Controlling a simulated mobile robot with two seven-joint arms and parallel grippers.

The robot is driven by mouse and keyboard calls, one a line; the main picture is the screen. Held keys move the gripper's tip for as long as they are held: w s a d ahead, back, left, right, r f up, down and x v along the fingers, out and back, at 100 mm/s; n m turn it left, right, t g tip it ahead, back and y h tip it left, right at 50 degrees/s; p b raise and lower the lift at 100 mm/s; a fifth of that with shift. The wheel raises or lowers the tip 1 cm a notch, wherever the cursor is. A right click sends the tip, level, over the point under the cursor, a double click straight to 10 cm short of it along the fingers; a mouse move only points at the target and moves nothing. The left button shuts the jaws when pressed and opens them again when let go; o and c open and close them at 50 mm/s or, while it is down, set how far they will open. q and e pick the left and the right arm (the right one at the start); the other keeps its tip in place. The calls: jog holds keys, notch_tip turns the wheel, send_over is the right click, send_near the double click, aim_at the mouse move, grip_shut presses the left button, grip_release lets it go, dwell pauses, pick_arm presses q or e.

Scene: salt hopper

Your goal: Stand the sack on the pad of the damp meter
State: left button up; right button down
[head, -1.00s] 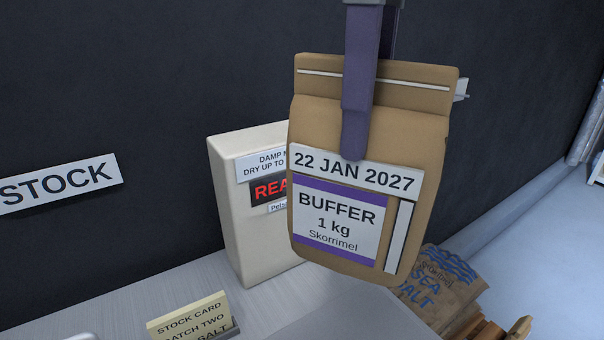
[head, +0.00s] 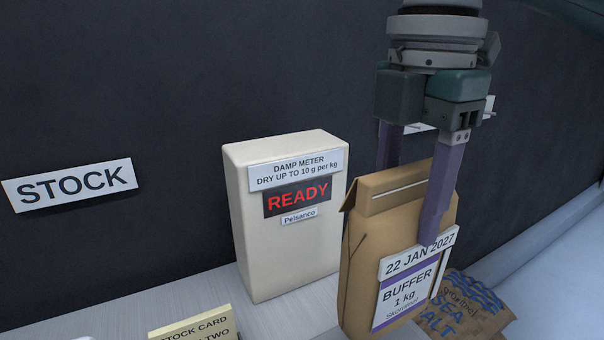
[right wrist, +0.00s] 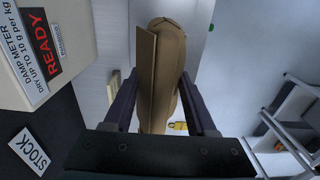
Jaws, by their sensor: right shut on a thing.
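The brown paper sack (head: 370,262) has a label reading "22 JAN 2027, BUFFER 1 kg". My right gripper (head: 412,225) is shut on it, one purple finger on each broad side. The sack hangs upright, slightly turned, to the right of and in front of the damp meter (head: 288,240). The damp meter is a cream box with a red "READY" display. Its pad cannot be made out. In the right wrist view, the sack (right wrist: 160,75) sits between the two fingers (right wrist: 160,110), and the meter (right wrist: 15,90) is at the left. My left gripper is not in view.
A sea salt sack (head: 475,305) lies at the lower right. A stock card (head: 195,327) stands at the front of the pale worktop (head: 190,310). A "STOCK" sign (head: 70,187) is on the dark wall. A white rack (right wrist: 285,130) shows in the right wrist view.

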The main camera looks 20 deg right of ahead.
aim_at(384, 310)
notch_tip(384, 310, down, 15)
jog(key=shift+f+b, duration=0.1)
jog(key=shift+b, duration=0.55)
jog(key=shift+c, duration=1)
grip_release()
jog(key=shift+f, duration=0.15)
